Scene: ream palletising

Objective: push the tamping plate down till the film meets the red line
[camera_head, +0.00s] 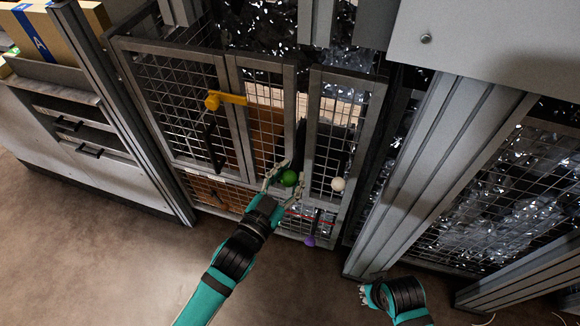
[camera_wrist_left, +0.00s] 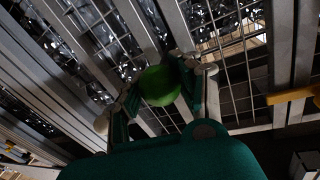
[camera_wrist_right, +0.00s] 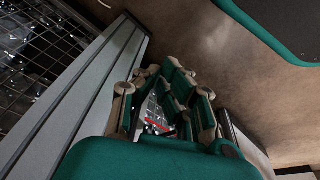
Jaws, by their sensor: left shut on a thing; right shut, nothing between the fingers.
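My left gripper (camera_head: 284,184) is shut on a green ball knob (camera_head: 289,177) at the front of a mesh cage. The left wrist view shows the green knob (camera_wrist_left: 159,85) between its fingers. A red line (camera_head: 312,217) runs across the lower cage front, just right of and below the left gripper. Shiny film pieces (camera_head: 300,220) show behind the mesh near that line; their upper edge is unclear. I cannot make out the tamping plate for certain. My right gripper (camera_head: 364,292) is shut and empty, low at the right; its fingers (camera_wrist_right: 167,95) fill the middle of the right wrist view.
A white knob (camera_head: 338,184) and a purple knob (camera_head: 310,240) sit near the green one. A yellow latch (camera_head: 226,99) is on the left mesh door. A grey post (camera_head: 432,170) stands right of the cage. The brown floor (camera_head: 120,260) at the lower left is clear.

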